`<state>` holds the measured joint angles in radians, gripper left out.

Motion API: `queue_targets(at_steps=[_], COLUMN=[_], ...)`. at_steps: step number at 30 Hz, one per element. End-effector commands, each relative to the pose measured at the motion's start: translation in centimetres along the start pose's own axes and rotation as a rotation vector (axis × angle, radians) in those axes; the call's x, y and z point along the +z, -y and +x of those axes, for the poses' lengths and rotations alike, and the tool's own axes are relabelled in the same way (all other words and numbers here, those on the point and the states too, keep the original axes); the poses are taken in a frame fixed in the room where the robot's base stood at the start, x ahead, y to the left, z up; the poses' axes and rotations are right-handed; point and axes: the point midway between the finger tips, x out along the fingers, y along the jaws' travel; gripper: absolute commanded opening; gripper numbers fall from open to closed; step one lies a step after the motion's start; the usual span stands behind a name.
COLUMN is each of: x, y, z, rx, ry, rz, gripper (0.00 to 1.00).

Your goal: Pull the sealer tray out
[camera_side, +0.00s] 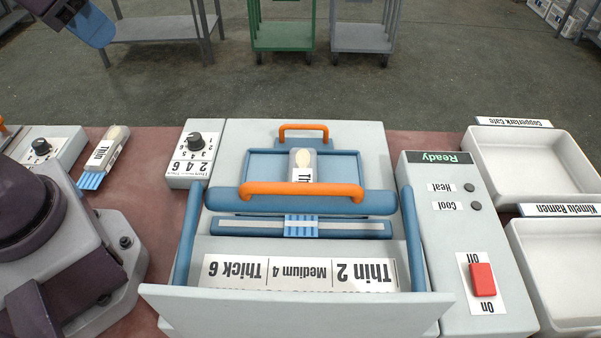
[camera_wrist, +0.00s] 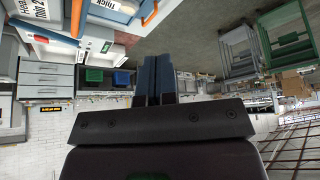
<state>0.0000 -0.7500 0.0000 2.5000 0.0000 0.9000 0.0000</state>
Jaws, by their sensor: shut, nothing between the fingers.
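The sealer (camera_side: 300,300) stands mid-bench in the side view. A blue tray (camera_side: 265,168) lies in its top, with a small orange handle (camera_side: 303,127) at its far end. A clear packet (camera_side: 303,170) holding a pale spoon and a "Thin" label rests on the tray. A larger orange handle (camera_side: 300,188) on a blue bar spans its near end. My gripper (camera_wrist: 159,65) is shut and empty in the wrist view, its blue fingers together, apart from the sealer. An orange handle (camera_wrist: 150,12) shows at that view's top.
A control panel (camera_side: 450,220) reading "Ready", with a red switch (camera_side: 483,279), is on the right. White bins (camera_side: 530,165) stand beyond it. A dial box (camera_side: 193,155) adjoins the sealer. Open floor lies behind.

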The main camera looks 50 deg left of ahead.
Motion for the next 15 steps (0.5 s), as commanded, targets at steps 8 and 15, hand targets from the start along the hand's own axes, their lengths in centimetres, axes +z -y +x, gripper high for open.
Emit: queue_targets(at_steps=[8, 15], x=[0.0, -1.2], y=[0.0, 0.0], z=[0.1, 3.3], rx=[-0.001, -0.009], ry=[0.007, 0.166], rz=[-0.002, 0.001], gripper=[0.21, 0.38])
